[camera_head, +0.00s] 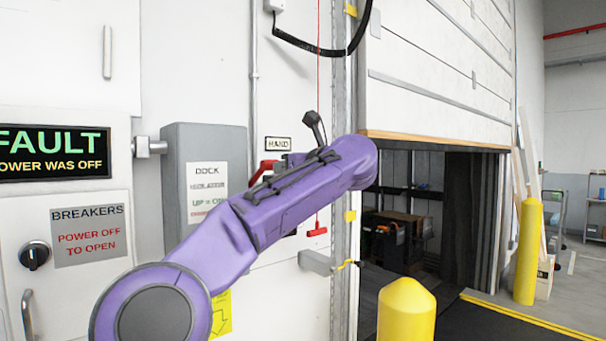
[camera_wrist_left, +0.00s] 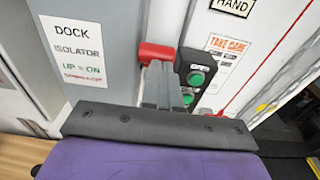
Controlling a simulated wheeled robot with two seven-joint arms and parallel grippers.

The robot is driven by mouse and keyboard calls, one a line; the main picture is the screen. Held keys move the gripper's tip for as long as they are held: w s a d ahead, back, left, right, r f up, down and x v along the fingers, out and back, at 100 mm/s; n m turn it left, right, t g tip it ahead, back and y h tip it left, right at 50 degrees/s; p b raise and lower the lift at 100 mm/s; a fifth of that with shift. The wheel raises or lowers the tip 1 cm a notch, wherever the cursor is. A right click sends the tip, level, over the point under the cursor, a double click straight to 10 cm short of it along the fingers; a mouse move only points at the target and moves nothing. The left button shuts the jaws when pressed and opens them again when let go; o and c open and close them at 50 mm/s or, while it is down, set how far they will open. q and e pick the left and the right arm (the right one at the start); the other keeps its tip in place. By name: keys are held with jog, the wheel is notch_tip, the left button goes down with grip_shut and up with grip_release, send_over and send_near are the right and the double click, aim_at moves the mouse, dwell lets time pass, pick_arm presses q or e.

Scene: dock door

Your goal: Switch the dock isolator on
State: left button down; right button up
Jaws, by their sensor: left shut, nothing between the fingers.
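The dock isolator (camera_head: 207,135) is a grey wall box with a label reading "UP = ON"; it also shows in the left wrist view (camera_wrist_left: 105,15). Its red handle (camera_head: 264,171) is at the box's right side, partly hidden by my purple left arm in the head view. In the left wrist view the red handle (camera_wrist_left: 155,52) is just beyond the fingertips of my left gripper (camera_wrist_left: 159,70). These fingers are shut and empty, close to the handle; I cannot tell whether they touch it. The head view hides them behind the arm. My right gripper is not in view.
A box with green buttons (camera_wrist_left: 196,77) is close right of the fingers. A display (camera_head: 55,152) reads "FAULT". A breaker panel (camera_head: 88,235) is at left. A red pull cord (camera_head: 318,231) hangs near the arm. Yellow bollards (camera_head: 407,312) stand before the partly open dock door (camera_head: 440,70).

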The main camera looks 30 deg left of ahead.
pick_arm(q)
jog(key=shift+a+r, duration=0.3)
jog(key=shift+r, duration=0.1)
jog(key=shift+d, duration=0.1)
jog(key=f+b+v, duration=0.1)
jog(key=b+v, duration=0.1)
jog(key=v, duration=1.1)
jog(key=shift+r, duration=0.45)
jog(key=shift+w, duration=0.1)
